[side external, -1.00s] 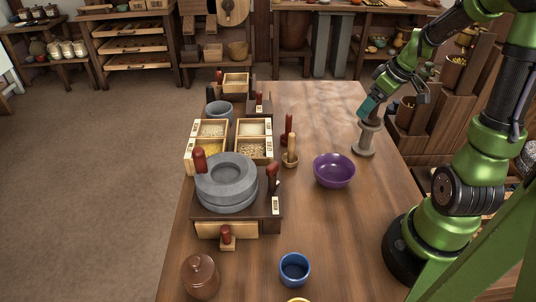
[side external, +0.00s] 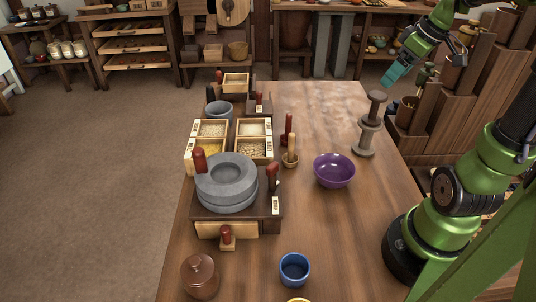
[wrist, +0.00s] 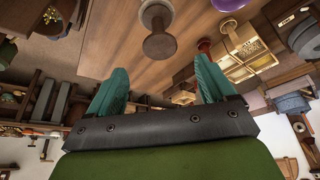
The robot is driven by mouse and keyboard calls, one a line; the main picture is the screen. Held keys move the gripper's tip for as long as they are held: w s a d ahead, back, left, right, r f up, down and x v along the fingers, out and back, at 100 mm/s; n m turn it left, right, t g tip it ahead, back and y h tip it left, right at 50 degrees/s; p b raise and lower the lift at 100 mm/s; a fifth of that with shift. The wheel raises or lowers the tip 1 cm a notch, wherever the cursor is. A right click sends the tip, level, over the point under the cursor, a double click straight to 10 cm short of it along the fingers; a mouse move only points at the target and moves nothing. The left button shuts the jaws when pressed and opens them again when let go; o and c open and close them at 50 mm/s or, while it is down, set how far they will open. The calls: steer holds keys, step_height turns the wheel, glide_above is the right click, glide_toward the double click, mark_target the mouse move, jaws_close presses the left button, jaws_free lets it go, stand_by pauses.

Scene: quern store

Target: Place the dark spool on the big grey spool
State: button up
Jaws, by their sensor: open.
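The dark spool (side external: 376,103) stands on end on top of the big grey spool (side external: 366,140) near the right edge of the table. The two appear to touch, and their slight lean looks like the camera's perspective. My gripper (side external: 389,80) is up and behind the stack, apart from it, with teal fingers. In the wrist view my gripper (wrist: 160,82) is open with nothing between its fingers.
A purple bowl (side external: 334,171) stands left of and nearer than the spools. A grey quern (side external: 226,180), grain boxes (side external: 254,148) and upright red-handled tools fill the table's left side. A blue cup (side external: 295,269) stands in front.

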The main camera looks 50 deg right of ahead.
steer(key=a+m+t+y, duration=0.2)
steer(key=a+m, duration=0.2)
steer(key=a, duration=2.1)
steer(key=shift+a+r+t, duration=0.25)
steer(key=shift+a+t, duration=0.05)
